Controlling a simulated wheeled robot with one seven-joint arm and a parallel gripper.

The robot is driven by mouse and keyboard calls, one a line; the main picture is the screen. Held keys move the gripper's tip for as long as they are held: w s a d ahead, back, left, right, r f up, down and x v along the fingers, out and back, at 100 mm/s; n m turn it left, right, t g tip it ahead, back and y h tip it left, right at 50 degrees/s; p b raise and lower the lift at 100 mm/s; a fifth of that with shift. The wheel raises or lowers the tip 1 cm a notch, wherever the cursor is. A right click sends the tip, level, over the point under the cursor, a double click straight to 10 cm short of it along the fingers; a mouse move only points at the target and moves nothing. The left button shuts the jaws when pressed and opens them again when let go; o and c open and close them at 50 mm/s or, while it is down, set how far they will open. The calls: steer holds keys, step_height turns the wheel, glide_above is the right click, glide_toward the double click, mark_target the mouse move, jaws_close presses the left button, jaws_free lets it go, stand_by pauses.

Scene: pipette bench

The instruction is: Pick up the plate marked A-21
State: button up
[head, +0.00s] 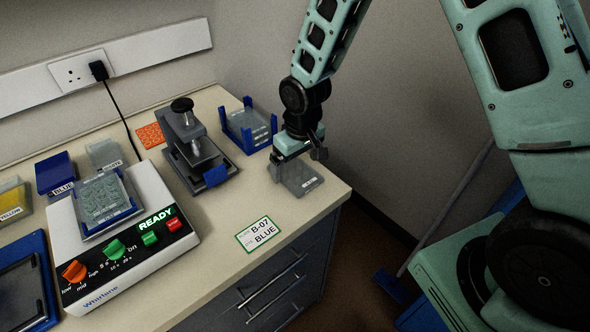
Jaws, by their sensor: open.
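My gripper (298,158) is open, pointing down at the right end of the bench. It is right over a clear plate (297,180) with a small pale label near the bench's edge; the jaws overlap its top, and I cannot tell if they touch it. A second clear plate (250,124) sits in a blue holder (232,134) behind and to the left. A third clear plate (101,196) sits in the tray on top of the white shaker (125,250). The plates' labels are too small to read, so I cannot tell which one is A-21.
A card (258,233) reading B-07 and BLUE lies on the bench (225,275). A grey press-like device (195,150) and an orange mat (151,135) stand mid-bench. Blue (56,172), white (104,153) and yellow (14,203) reservoirs are at left. Bench around the card is clear.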

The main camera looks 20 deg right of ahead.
mark_target(296, 175)
steer(key=shift+w+f, duration=0.1)
steer(key=shift+f, duration=0.8)
steer(key=c, duration=1)
steer(key=shift+r, duration=0.15)
step_height(296, 175, up, 10)
steer(key=b, duration=0.1)
steer(key=shift+r+p, duration=1.1)
steer(key=shift+r, duration=0.35)
